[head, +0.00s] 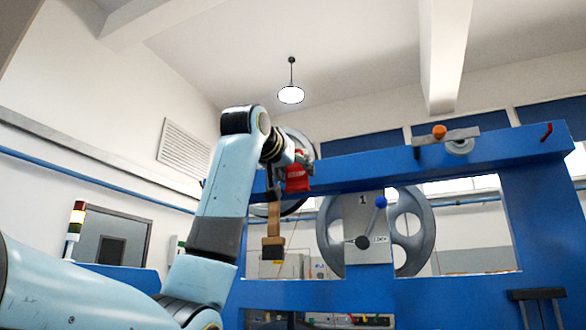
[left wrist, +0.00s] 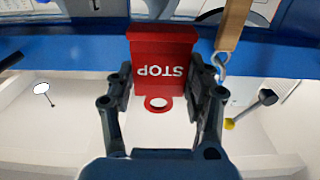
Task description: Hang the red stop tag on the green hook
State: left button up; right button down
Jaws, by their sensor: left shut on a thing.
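The red stop tag (head: 297,178) is in front of the blue beam, left of the big wheel. In the left wrist view the tag (left wrist: 161,62) shows its white STOP lettering upside down, with a ring at its lower end in that picture. My left gripper (left wrist: 160,85) is shut on the tag, one finger at each side; in the head view the gripper (head: 290,163) is partly hidden by its own wrist. I cannot make out a green hook in either view. My right gripper is not in view.
A brown strap (head: 273,222) hangs just beside the tag; a metal eye (left wrist: 222,64) shows at its end in the left wrist view. The blue frame (head: 400,147) carries a grey wheel (head: 412,228), a lever with a blue knob (head: 380,202) and a small red hook (head: 547,131) far right.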

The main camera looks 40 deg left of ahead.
pick_arm(q)
jog(key=shift+p+x, duration=0.5)
jog(key=shift+x, duration=1.75)
jog(key=shift+w+a+f+p, duration=0.2)
jog(key=shift+w+f, duration=0.1)
jog(key=shift+w, duration=0.35)
jog(key=shift+w+a+f+p, duration=0.1)
jog(key=shift+w+f+p, duration=0.2)
jog(key=shift+w, duration=0.35)
jog(key=shift+w+a+f+p, duration=0.15)
jog(key=shift+w+f, duration=0.15)
jog(key=shift+w, duration=0.3)
jog(key=o, duration=1.2)
jog(key=shift+o, duration=0.2)
